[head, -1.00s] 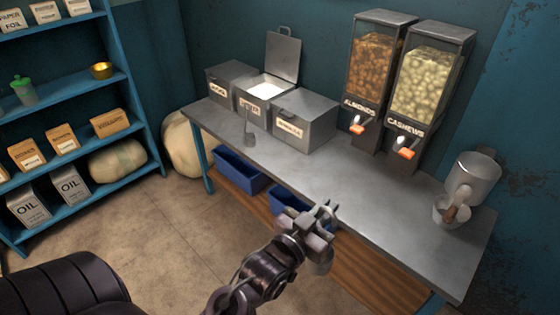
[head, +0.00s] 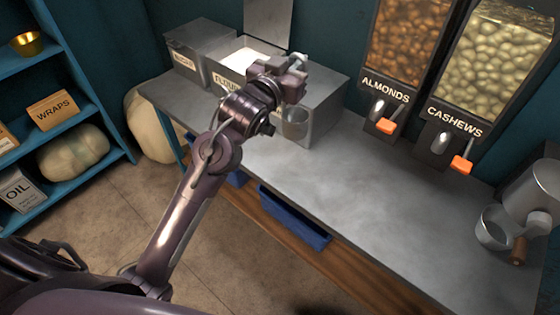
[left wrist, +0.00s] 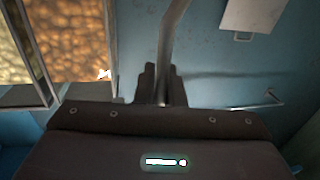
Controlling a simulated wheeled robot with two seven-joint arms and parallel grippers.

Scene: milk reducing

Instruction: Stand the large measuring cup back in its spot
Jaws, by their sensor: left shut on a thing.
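I cannot tell whether the bowl touches the bin or the counter. In the left wrist view the grey handle (left wrist: 173,38) rises from between the dark fingertips (left wrist: 162,86); the bowl is not visible there. My right gripper is not in view.
A row of metal bins (head: 325,90), one open with white contents, stands at the back left of the counter (head: 370,205). Almond and cashew dispensers (head: 408,50) stand behind. A metal container (head: 540,190) and small cup (head: 493,230) are at the right. The middle counter is clear.

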